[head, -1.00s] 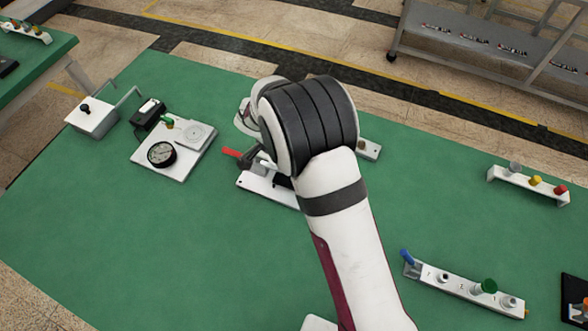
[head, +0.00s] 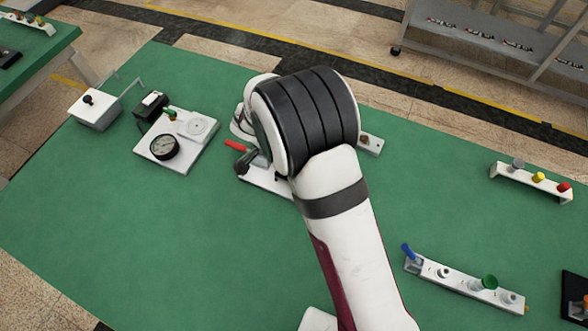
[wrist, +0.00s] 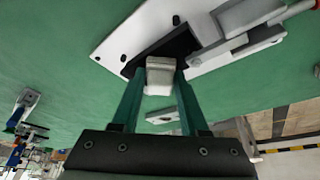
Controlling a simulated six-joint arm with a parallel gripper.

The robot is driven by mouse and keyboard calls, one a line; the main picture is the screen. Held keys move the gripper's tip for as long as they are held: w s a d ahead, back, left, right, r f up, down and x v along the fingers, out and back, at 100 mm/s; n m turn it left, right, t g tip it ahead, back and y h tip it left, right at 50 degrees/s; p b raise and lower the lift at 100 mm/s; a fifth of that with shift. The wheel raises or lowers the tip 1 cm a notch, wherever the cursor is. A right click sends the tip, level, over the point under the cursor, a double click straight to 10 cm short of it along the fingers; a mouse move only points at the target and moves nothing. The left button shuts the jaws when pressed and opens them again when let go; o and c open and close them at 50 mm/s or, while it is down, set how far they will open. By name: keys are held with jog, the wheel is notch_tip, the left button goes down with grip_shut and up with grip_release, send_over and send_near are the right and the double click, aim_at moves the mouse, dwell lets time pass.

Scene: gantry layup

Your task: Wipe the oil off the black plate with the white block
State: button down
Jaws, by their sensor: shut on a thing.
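In the wrist view my gripper (wrist: 160,82) has two green fingers shut on a white block (wrist: 160,72). The block is at the near edge of the black plate (wrist: 180,42) and overlaps it in the picture. I cannot tell whether they touch. The black plate lies on a white base (wrist: 118,32) beside a metal clamp. No oil can be made out on the visible part of the plate. In the head view my arm hides the gripper, block and plate, and part of the white base (head: 258,176) shows.
A red clamp handle (head: 238,145) sticks out left of my arm. A gauge panel (head: 165,148) and a white box (head: 94,108) stand further left. Racks with coloured knobs (head: 532,182) and a blue lever (head: 407,250) are on the right. The green table's (head: 150,240) front left is clear.

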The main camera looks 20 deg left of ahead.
jog(key=shift+w, duration=1.6)
notch_tip(320, 180, up, 8)
